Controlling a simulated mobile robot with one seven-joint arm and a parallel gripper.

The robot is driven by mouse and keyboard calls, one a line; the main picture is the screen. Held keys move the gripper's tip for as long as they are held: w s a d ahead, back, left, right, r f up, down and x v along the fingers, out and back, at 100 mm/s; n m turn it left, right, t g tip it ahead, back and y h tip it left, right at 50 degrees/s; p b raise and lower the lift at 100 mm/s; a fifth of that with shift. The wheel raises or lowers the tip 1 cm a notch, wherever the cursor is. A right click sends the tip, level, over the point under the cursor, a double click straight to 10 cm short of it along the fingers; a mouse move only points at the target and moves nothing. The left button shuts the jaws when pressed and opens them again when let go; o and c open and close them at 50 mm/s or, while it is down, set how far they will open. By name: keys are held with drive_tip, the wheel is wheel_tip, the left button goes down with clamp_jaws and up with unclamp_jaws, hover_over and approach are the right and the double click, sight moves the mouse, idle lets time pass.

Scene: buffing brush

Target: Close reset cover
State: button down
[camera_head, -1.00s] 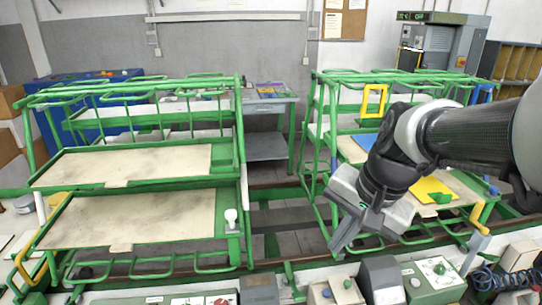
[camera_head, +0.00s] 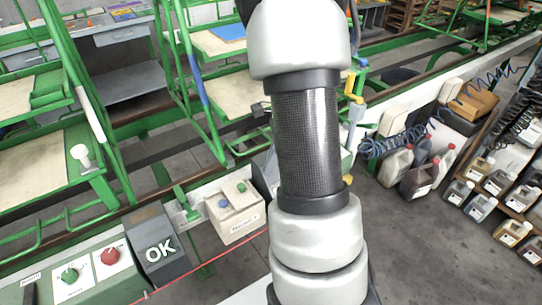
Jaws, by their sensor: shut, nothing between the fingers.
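I cannot tell for sure which part is the reset cover. A dark grey box marked OK (camera_head: 160,249) stands on the front control row. Right of it is a pale box (camera_head: 236,218) with a blue and a green button on top and a label too small to read. Another dark grey housing (camera_head: 263,180) shows beside my arm and is partly hidden by it. My arm stands across the middle of the view and hides what is behind it. My gripper does not show.
A panel with a green knob (camera_head: 70,274) and a red knob (camera_head: 110,257) is at lower left. Green metal racks (camera_head: 205,110) stand behind the row. Plastic jugs (camera_head: 428,178) and a blue coiled hose (camera_head: 385,146) are at right. Grey floor (camera_head: 415,245) is open at lower right.

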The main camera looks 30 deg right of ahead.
sight(235, 199)
drive_tip(key=a+f, duration=0.1)
drive_tip(key=w+a+f, duration=0.1)
drive_tip(key=a+f, duration=0.1)
drive_tip(key=w+a+f, duration=0.1)
drive_tip(key=shift+a+f+b, duration=0.25)
drive_tip(key=shift+f+b, duration=0.1)
drive_tip(key=shift+b, duration=0.05)
drive_tip(key=shift+w+a, duration=0.1)
drive_tip(key=a+p, duration=0.1)
drive_tip(key=a, duration=0.5)
